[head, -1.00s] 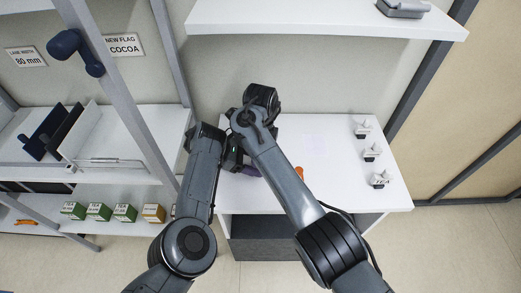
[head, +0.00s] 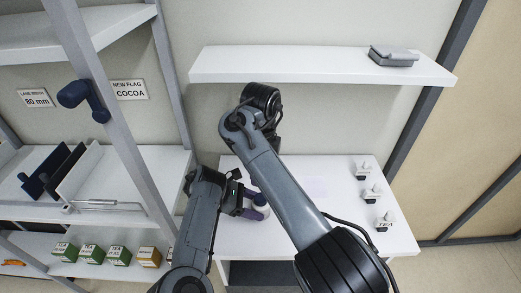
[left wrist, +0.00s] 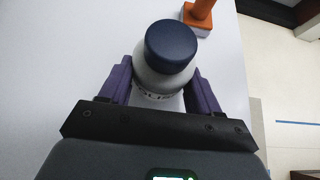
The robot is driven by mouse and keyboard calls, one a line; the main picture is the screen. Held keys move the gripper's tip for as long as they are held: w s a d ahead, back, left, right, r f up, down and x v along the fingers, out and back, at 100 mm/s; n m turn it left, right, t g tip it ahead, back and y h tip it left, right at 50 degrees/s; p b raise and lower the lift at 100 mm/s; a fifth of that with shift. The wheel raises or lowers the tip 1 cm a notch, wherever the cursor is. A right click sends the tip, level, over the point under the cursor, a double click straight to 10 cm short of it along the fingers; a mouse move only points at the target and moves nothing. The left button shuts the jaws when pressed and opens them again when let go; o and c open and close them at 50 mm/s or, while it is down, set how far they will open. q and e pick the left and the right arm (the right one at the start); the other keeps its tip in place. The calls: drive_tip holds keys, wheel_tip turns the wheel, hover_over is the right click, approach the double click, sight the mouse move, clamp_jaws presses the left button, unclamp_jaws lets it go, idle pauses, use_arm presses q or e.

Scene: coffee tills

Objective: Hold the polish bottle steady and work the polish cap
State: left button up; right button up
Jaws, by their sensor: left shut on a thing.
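The polish bottle (left wrist: 163,84) is pale grey-white with partly legible dark lettering. Its dark blue polish cap (left wrist: 171,46) sits on top of it in the left wrist view. My left gripper (left wrist: 163,74) is shut on the bottle, with a purple finger on each side of the body below the cap. In the head view my left gripper (head: 252,203) is low over the white counter, and a little of the pale bottle (head: 262,212) shows beside it. My right arm crosses in front of the counter, and its gripper is hidden behind its own wrist.
An orange object (left wrist: 200,16) lies beyond the bottle on the counter (head: 312,228). Several small white-topped items, one a TEA flag (head: 384,222), line the counter's right side. A wall shelf (head: 300,65) holds a grey case (head: 393,56). Side shelves (head: 124,210) stand left.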

use_arm(q)
drive_tip(key=o, duration=1.5)
drive_tip(key=shift+c, duration=0.2)
drive_tip(key=v, duration=0.6)
drive_tip(key=shift+v, duration=0.75)
drive_tip(key=shift+r, duration=0.1)
